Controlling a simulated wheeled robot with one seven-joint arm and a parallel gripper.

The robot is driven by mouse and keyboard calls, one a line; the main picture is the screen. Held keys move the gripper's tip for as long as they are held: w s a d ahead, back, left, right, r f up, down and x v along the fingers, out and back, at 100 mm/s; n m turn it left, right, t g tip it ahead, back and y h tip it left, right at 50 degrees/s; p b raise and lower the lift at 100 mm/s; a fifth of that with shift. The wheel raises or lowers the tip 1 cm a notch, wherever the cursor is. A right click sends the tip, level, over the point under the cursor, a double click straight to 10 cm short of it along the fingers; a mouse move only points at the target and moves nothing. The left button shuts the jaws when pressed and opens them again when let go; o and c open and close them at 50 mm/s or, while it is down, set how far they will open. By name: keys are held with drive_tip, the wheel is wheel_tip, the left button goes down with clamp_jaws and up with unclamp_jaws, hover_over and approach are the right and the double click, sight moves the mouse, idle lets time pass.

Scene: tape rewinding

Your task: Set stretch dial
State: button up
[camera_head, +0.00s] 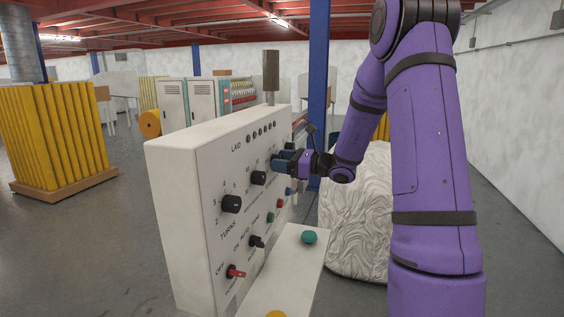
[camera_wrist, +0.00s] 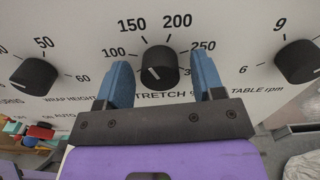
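The stretch dial (camera_wrist: 159,67) is a round black knob on the white panel, with 100, 150, 200 and 250 printed around it. A short white mark shows on its lower left face; the lowest scale numbers are hidden by my fingers. My gripper (camera_wrist: 163,75) is open, with one blue finger on each side of the dial. Gaps show between the fingers and the knob. In the head view my gripper (camera_head: 283,161) is at the panel's far part and hides most or all of the stretch dial.
The wrap height dial (camera_wrist: 34,74) is left of my gripper and the table rpm dial (camera_wrist: 297,62) is right. The white control box (camera_head: 180,215) has more knobs, a red switch (camera_head: 236,272) and a green button (camera_head: 309,237) on its lower ledge.

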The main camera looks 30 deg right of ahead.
drive_tip(key=c, duration=0.9)
drive_tip(key=shift+n, duration=4.7)
drive_tip(key=o, duration=0.9)
drive_tip(key=shift+o, duration=0.2)
